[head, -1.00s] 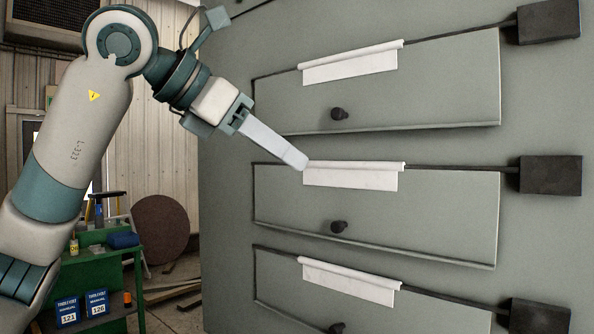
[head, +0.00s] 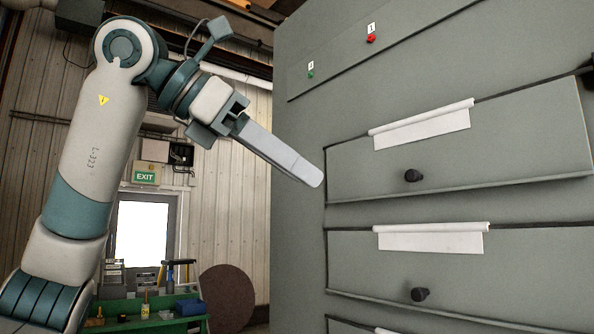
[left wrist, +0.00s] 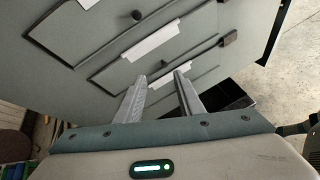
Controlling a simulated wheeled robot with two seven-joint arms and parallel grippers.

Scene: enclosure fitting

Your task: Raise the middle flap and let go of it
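The middle flap (head: 540,258) is a grey panel with a white strip along its top and a dark knob (head: 420,294). It hangs down against the grey cabinet in the lower right of the head view. My left gripper (head: 314,178) is up and to its left, in front of the cabinet's left part, near the left edge of the upper flap (head: 530,135). In the left wrist view the two fingers (left wrist: 161,78) are apart with nothing between them. Flaps with white strips show beyond them. My right gripper is out of view.
A red button (head: 371,39) and a green button (head: 310,71) sit on the cabinet's upper panel. Part of a lower flap shows at the bottom edge. A green bench (head: 150,325) with small items and a brown disc (head: 228,298) stand at the lower left.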

